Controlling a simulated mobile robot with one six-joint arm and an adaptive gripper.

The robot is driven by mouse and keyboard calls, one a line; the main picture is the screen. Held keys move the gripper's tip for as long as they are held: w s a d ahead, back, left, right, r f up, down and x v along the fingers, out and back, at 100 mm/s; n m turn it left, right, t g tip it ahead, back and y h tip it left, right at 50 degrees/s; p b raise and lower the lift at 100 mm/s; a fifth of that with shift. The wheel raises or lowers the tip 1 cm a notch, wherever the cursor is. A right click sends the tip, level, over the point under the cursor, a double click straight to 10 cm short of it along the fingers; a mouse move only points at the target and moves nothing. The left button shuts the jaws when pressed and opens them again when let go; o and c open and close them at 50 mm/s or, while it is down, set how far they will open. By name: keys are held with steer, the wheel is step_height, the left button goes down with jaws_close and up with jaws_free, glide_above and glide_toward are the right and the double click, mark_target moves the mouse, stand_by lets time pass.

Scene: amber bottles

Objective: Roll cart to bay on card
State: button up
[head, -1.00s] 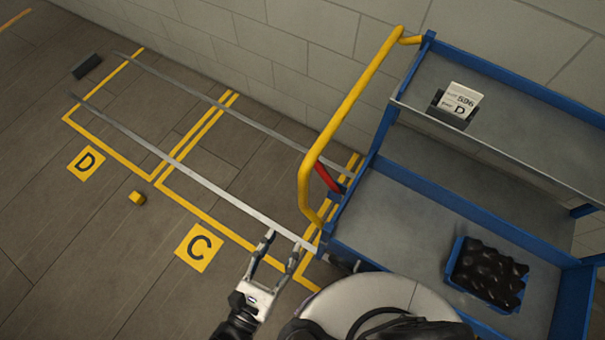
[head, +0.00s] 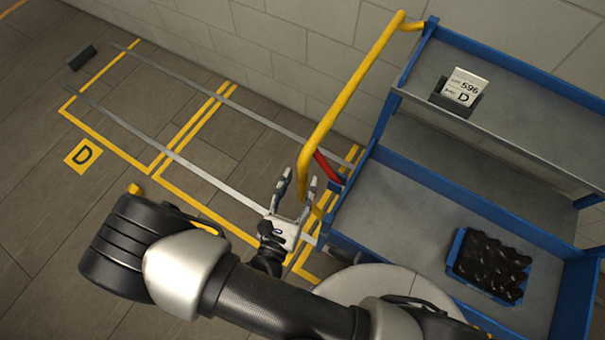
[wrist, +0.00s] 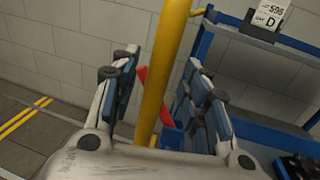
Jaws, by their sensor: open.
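The blue cart (head: 375,200) with grey shelves stands at the right against the wall. Its yellow handle (head: 345,85) rises at its left end, with a red lever (head: 327,167) beside the handle's lower part. A card (head: 464,86) on the top shelf reads 596 and D. Bay D's floor label (head: 84,154) lies at the left, by a yellow-outlined bay. My gripper (head: 299,180) is open at the handle's lower end. In the wrist view the yellow handle (wrist: 160,75) and red lever (wrist: 141,92) show between the open fingers; contact cannot be told.
Two metal rails (head: 215,178) run along the floor through the bays from the cart's end. A dark block (head: 80,57) lies at their far end. A small yellow block (head: 136,189) is partly behind my arm. A blue crate of dark bottles (head: 459,247) sits on the lower shelf.

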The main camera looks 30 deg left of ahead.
mark_target(301, 180)
steer(key=shift+w+a, duration=0.15)
steer(key=shift+w, duration=1.35)
steer(key=shift+c, duration=0.4)
jaws_close()
